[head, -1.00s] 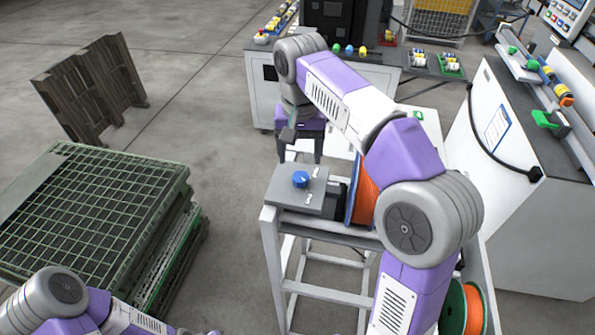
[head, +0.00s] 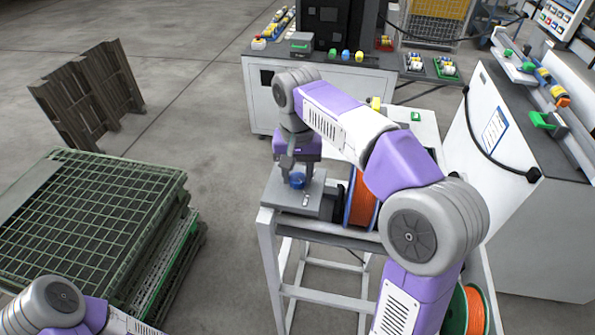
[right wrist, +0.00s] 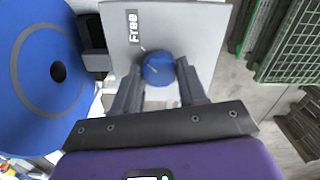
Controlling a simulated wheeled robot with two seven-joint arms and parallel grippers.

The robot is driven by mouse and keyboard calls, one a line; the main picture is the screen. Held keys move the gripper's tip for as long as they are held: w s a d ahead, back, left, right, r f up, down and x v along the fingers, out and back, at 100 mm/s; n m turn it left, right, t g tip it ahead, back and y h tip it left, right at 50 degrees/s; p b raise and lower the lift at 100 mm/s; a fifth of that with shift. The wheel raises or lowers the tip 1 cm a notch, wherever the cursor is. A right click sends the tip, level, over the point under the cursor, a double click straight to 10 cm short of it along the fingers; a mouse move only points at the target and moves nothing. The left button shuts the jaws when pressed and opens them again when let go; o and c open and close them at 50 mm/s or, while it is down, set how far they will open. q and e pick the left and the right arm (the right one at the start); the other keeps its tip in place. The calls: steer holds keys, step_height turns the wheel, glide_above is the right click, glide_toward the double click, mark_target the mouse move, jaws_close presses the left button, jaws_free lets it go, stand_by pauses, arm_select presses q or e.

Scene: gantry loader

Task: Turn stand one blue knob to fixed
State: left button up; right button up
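The blue knob (head: 298,181) sits on a grey plate (head: 285,199) at the top of a white frame stand (head: 268,235). My right gripper (head: 295,174) points down over it. In the right wrist view the knob (right wrist: 158,68) lies between the two fingertips of my right gripper (right wrist: 159,66), which stand open on either side with slight gaps.
An orange cable spool with blue flanges (head: 362,203) stands right beside the plate; its blue flange (right wrist: 40,75) fills the wrist view's left. Another orange spool (head: 474,310) is lower right. Green mesh crates (head: 90,205) stand left, a white cabinet (head: 500,190) right.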

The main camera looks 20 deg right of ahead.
steer(key=shift+c, duration=1.3)
steer(key=shift+n, duration=0.3)
steer(key=n+p, duration=0.3)
steer(key=shift+r+n, duration=0.15)
steer(key=shift+n, duration=0.15)
steer(key=n+p, duration=0.2)
steer(key=n, duration=0.2)
steer(key=n+p, duration=0.2)
steer(key=n, duration=0.3)
steer(key=n+p, duration=0.2)
steer(key=n, duration=0.2)
steer(key=shift+a+n, duration=0.1)
steer(key=shift+n, duration=0.2)
